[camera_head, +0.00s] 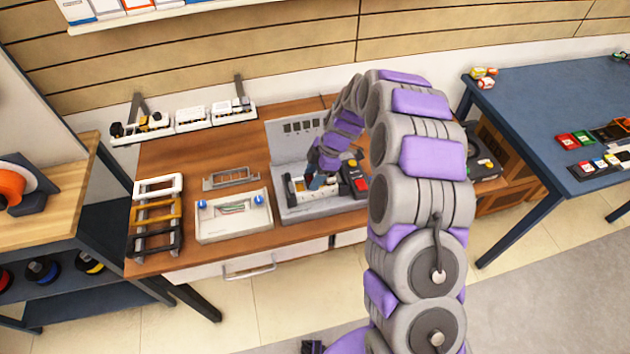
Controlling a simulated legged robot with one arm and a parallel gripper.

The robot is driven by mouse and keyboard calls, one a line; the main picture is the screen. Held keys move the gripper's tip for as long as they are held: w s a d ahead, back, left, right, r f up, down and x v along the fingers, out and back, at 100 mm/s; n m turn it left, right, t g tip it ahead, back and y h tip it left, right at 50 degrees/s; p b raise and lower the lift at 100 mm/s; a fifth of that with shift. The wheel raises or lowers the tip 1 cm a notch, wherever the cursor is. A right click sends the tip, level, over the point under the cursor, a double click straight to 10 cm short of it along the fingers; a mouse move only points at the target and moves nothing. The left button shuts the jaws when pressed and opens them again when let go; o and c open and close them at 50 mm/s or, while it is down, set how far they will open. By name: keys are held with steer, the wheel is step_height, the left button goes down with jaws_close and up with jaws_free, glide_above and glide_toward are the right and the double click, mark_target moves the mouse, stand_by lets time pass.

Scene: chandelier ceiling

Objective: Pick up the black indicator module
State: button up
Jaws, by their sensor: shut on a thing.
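My gripper (318,180) is at the end of my purple and grey arm, low over the grey fixture (292,212) on the wooden workbench. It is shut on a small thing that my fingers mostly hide. The black indicator module cannot be made out clearly; small dark and coloured parts sit in the fixture around my fingertips. I cannot tell whether the held thing still touches the fixture.
A white tray (207,232) and a rack of coloured frames (156,240) stand left of the fixture. A blue table (548,105) stands at right, a shelf unit (75,235) at left.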

mark_target(309, 179)
steer(key=shift+a+f, duration=0.1)
steer(key=shift+a, duration=1)
steer(key=c, duration=0.4)
steer(key=shift+d, duration=0.35)
steer(key=shift+a+r, duration=0.1)
steer(key=shift+r, duration=0.45)
step_height(309, 179, up, 3)
steer(key=shift+s+f+p, duration=0.1)
steer(key=shift+p, duration=0.45)
steer(key=s+d, duration=0.3)
steer(key=s, duration=0.1)
steer(key=s+d+p, duration=0.1)
steer(key=s+d, duration=0.2)
steer(key=s, duration=0.1)
steer(key=s+d+r+p, duration=0.1)
steer(key=s+d, duration=0.3)
steer(key=shift+s+r, duration=0.1)
steer(key=shift+s, duration=0.15)
